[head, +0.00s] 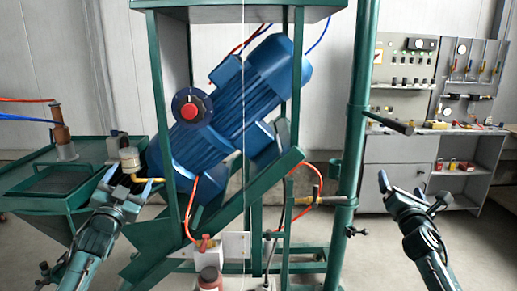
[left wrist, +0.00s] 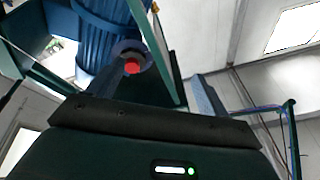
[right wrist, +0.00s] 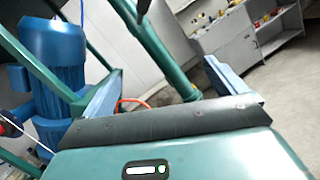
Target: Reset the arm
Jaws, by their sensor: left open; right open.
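My left gripper (head: 126,170) is in front of the green machine frame (head: 165,130), at the left in the head view. It is open, and a pale cylindrical fitting (head: 129,158) shows right by its fingers; I cannot tell whether they touch. My right gripper (head: 413,191) is open and empty, to the right of the green upright post (head: 352,130). In the left wrist view, a finger (left wrist: 206,97) shows at the right. In the right wrist view, two fingers (right wrist: 228,78) and (right wrist: 103,97) stand apart with nothing clearly between them.
A blue motor (head: 240,105) with a red button (head: 190,111) sits tilted inside the frame. A green tray table (head: 50,180) stands at the left. A grey workbench (head: 395,165) with tools is at the back right. The floor around my right gripper looks clear.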

